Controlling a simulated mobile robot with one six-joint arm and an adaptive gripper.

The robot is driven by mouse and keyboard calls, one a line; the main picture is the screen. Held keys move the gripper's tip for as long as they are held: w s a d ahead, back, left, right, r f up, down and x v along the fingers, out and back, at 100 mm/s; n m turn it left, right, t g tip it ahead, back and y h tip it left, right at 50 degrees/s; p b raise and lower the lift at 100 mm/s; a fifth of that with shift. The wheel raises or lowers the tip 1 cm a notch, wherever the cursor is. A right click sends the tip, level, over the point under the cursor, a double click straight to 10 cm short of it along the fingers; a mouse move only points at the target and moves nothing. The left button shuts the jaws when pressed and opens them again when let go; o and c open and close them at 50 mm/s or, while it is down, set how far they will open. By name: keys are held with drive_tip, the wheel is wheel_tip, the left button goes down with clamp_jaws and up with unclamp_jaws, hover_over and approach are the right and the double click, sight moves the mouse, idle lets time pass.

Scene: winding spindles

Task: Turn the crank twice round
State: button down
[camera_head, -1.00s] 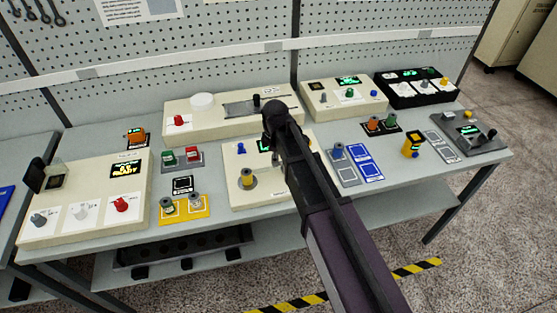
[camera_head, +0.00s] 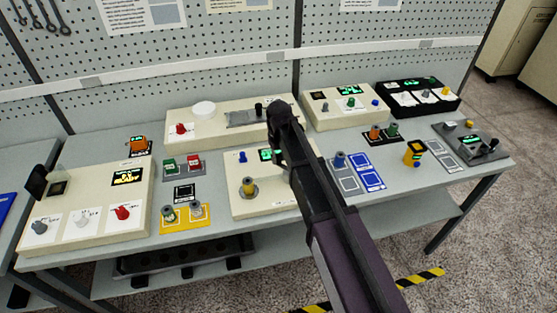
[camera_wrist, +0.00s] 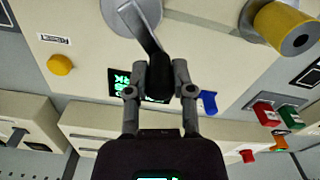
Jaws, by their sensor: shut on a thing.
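The winding unit is a cream box (camera_head: 238,205) in the middle of the bench, with a lit green display and a yellow spool (camera_head: 248,187) on a grey base. In the wrist view the crank has a grey round hub (camera_wrist: 130,14) and a flat grey arm (camera_wrist: 143,32) ending in a dark handle (camera_wrist: 160,78). My gripper (camera_wrist: 160,84) is shut on this handle, one finger on each side. In the head view my gripper (camera_head: 276,150) is over the unit's right part, and my arm hides the crank. The yellow spool (camera_wrist: 285,28) also shows in the wrist view.
A blue lever (camera_wrist: 208,101) and a yellow button (camera_wrist: 60,65) are near my gripper. A long cream box (camera_head: 210,120) stands behind the unit. A left console (camera_head: 85,200), a yellow tray (camera_head: 184,216) and blue-marked pads (camera_head: 368,175) lie around it.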

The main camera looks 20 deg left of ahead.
drive_tip(key=w+m, duration=0.1)
drive_tip(key=m, duration=0.2)
drive_tip(key=shift+w+d+m, duration=0.2)
drive_tip(key=shift+w+m, duration=0.15)
drive_tip(key=shift+m, duration=0.05)
drive_tip(key=m, duration=0.1)
drive_tip(key=w+d+m, duration=0.1)
drive_tip(key=m, duration=0.1)
drive_tip(key=shift+w+m, duration=0.1)
drive_tip(key=shift+m, duration=0.2)
drive_tip(key=m, duration=0.1)
drive_tip(key=d+m, duration=0.1)
drive_tip(key=m, duration=0.1)
drive_tip(key=shift+w+d+m, duration=0.25)
drive_tip(key=shift+w+m, duration=0.05)
drive_tip(key=shift+w, duration=0.05)
drive_tip(key=shift+w+d+m, duration=0.1)
drive_tip(key=shift+d+m, duration=0.3)
drive_tip(key=shift+m, duration=0.5)
drive_tip(key=shift+w+d+m, duration=0.1)
drive_tip(key=shift+d+m, duration=0.25)
drive_tip(key=shift+m, duration=0.55)
drive_tip(key=shift+c, duration=2.4)
unclamp_jaws()
drive_tip(key=shift+s, duration=0.1)
